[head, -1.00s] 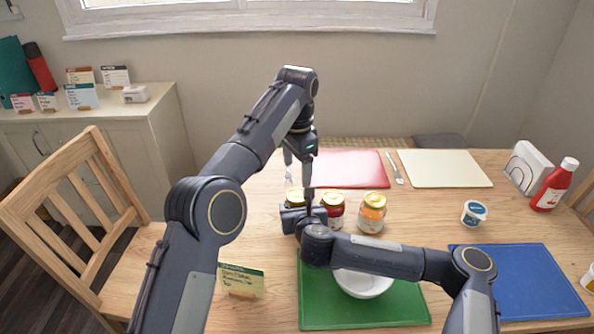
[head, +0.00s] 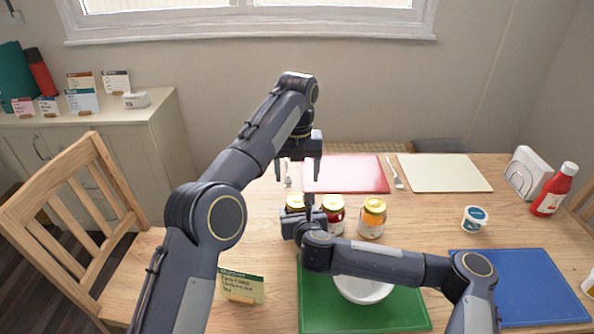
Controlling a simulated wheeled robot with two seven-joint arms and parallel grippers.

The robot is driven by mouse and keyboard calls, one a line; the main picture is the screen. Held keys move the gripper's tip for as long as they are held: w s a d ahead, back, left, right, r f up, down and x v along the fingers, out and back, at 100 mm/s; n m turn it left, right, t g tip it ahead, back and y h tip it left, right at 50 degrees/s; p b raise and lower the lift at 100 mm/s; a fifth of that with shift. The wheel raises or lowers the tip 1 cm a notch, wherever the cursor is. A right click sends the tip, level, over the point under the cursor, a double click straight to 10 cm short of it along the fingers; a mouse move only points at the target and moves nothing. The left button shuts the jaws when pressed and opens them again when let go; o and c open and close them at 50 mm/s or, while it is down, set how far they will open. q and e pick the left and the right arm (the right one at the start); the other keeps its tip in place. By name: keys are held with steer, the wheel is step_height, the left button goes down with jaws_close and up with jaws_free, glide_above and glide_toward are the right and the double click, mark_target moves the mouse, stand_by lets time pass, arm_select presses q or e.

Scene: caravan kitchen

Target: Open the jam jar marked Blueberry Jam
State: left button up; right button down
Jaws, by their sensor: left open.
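Three jars with yellow lids stand in a row on the table: a left jar (head: 295,201) mostly hidden behind my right gripper, a dark red middle jar (head: 332,220), and an orange right jar (head: 371,219). Their labels are too small to read, so I cannot tell which says Blueberry Jam. My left gripper (head: 297,178) points down, open and empty, above and behind the left jar. My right gripper (head: 305,207) is at the left jar, with a dark finger between it and the middle jar. Whether it grips the jar is hidden.
A white bowl (head: 362,290) sits on a green board (head: 405,308) under my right arm. Red (head: 350,173), cream (head: 440,172) and blue (head: 525,285) boards lie around. A small tub (head: 474,219), ketchup bottle (head: 553,190) and recipe card (head: 241,287) stand on the table.

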mark_target(297, 200)
arm_select(q)
steer(key=shift+f, duration=3.95)
